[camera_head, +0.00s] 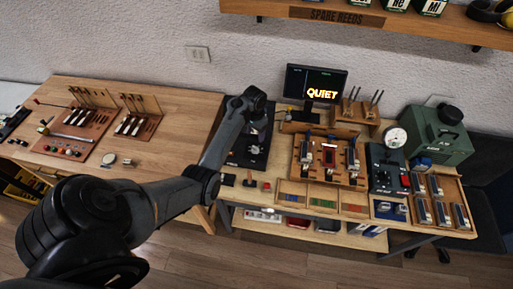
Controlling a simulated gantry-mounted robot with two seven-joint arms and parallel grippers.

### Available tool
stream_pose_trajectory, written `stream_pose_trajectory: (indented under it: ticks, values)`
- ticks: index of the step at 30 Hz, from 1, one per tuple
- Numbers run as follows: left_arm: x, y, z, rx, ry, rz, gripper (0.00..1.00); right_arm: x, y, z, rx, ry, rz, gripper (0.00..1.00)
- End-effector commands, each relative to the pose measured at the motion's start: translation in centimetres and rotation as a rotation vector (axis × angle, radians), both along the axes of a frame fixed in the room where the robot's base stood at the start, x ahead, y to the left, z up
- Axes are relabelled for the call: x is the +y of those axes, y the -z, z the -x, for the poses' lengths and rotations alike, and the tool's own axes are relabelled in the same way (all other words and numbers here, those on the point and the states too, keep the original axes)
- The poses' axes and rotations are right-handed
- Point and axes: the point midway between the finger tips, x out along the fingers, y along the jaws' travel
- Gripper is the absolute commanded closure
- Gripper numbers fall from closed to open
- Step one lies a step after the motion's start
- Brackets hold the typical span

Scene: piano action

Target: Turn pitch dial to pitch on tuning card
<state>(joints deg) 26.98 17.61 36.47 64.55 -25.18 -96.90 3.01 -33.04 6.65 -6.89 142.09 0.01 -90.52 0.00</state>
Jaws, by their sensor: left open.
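My left gripper (257,133) hangs over a dark panel (240,161) on the right-hand bench, left of the wooden racks. It is open, and its fingertips are small and hard to make out. My left forearm and gripper hide part of the dark panel. I cannot make out for certain the pitch dial or the tuning card. A round white gauge (396,137) stands on a dark box (385,165) to the right. A monitor (315,83) behind the gripper shows the word QUIET. My right gripper is out of view.
A wooden rack with a red-framed piece (329,156) stands mid-bench, and a green case (440,135) stands at the back right. Shallow trays (323,201) line the front. The left bench (190,105) holds tool boards, with bare wood between them and my arm.

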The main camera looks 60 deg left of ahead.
Motion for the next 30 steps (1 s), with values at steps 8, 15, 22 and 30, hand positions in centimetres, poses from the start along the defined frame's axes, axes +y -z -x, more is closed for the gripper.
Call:
stream_pose_trajectory:
  ticks: [8, 15, 22, 30]
  values:
    - [0.0, 4.5, 0.2, 0.004, -0.001, -0.001, 0.38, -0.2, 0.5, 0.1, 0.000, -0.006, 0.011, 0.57]
    - [0.0, 8.0, 0.2, 0.003, -0.001, -0.001, 0.38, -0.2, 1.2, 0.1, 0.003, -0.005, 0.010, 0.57]
    - [0.0, 9.5, 0.1, 0.002, -0.001, -0.002, 0.38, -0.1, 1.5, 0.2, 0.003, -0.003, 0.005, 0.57]
    - [0.0, 9.7, 0.1, 0.002, -0.001, -0.002, 0.38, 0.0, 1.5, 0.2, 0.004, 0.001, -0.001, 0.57]
